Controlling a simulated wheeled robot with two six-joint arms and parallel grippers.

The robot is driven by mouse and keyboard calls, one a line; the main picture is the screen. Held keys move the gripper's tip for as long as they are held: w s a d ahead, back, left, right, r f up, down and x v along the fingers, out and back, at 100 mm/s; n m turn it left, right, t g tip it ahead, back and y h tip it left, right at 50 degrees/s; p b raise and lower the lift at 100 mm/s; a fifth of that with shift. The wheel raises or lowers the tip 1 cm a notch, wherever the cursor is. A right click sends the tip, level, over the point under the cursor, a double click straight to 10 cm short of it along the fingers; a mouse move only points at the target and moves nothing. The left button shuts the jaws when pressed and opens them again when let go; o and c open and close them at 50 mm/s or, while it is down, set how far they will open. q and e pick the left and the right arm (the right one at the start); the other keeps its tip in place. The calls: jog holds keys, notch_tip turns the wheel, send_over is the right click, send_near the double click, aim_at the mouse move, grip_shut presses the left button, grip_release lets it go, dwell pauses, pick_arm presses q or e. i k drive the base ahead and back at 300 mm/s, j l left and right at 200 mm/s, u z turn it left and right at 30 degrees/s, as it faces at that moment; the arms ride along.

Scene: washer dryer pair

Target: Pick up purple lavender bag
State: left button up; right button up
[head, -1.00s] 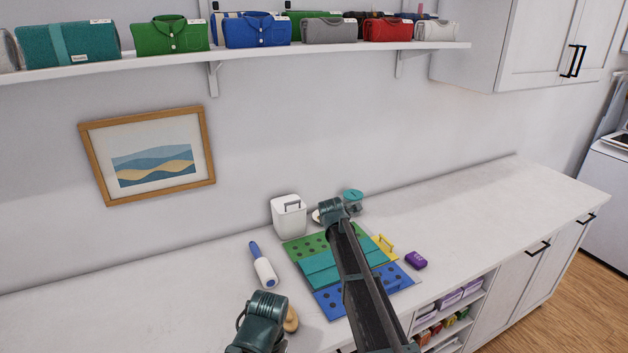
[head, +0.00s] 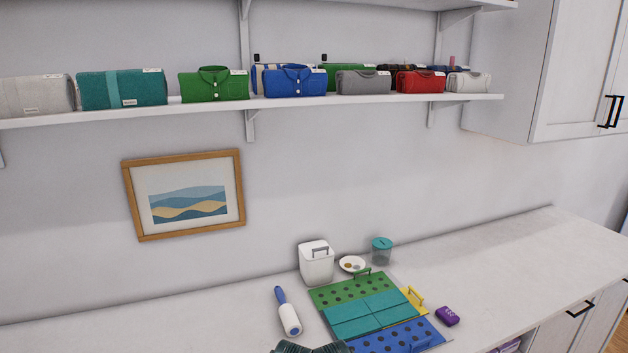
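The purple lavender bag (head: 447,316) is a small dark purple packet with a pale mark. It lies on the white counter (head: 530,270), just right of the folding board (head: 385,337) and its yellow handle. Nothing touches it or covers it. Neither gripper can be seen.
A lint roller (head: 288,312), white bin (head: 316,264), dish with coins (head: 352,264) and teal-lidded jar (head: 381,251) stand around the board. Folded clothes line the wall shelf (head: 300,108). The counter right of the bag is clear.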

aim_at(445, 314)
jog(key=l+z, duration=0.25)
jog(key=l, duration=0.4)
jog(key=l+z, duration=0.3)
jog(key=l, duration=0.35)
jog(key=i, duration=0.05)
